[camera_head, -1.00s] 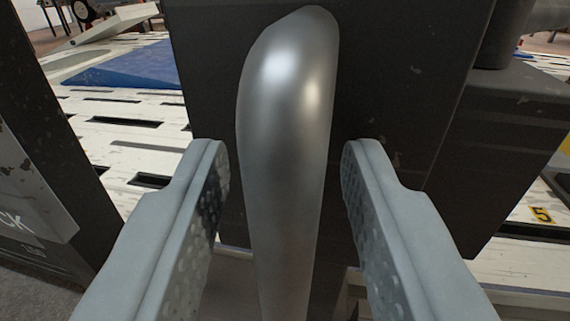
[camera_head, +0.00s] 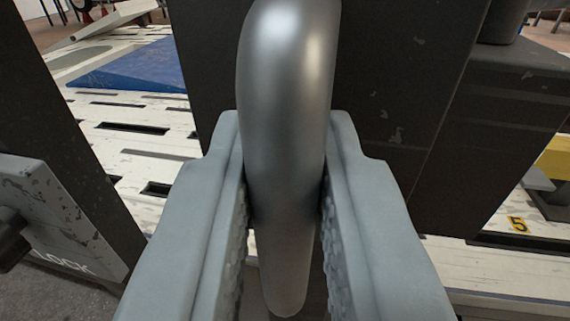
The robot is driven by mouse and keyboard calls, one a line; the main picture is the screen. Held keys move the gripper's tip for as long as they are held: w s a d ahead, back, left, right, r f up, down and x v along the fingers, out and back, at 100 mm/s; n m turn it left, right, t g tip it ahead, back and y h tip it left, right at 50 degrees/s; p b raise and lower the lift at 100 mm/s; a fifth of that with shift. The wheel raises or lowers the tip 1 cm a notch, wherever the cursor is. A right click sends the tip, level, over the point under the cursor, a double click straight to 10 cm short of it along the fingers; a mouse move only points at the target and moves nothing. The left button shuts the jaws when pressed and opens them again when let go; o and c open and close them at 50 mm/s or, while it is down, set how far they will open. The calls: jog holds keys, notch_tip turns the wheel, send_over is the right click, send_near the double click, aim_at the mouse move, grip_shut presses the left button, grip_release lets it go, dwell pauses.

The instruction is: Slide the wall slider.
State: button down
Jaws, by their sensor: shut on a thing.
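The wall slider shows as a smooth grey metal handle (camera_head: 287,95), long and rounded, standing upright in the middle of the view. It is in front of a dark, scuffed panel (camera_head: 405,110). My gripper (camera_head: 285,190) has one pale grey finger on each side of the handle, and both fingers are shut on it. The handle's lower end shows between the fingers. The top of the handle is cut off by the picture's edge, and its mounting is hidden.
At the lower left is a dark post with a worn grey plate (camera_head: 50,205) bearing partly readable letters and a dark knob. Behind are a white slotted floor (camera_head: 130,130) and a blue ramp (camera_head: 135,68). A dark block (camera_head: 520,95) and a yellow piece stand at right.

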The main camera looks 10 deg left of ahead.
notch_tip(320, 180, up, 2)
jog(key=shift+r, duration=0.1)
jog(key=c, duration=1.4)
grip_release()
jog(key=shift+c, duration=0.2)
jog(key=s+d, duration=0.2)
jog(key=s, duration=1.5)
jog(key=shift+d, duration=0.4)
jog(key=shift+s, duration=0.1)
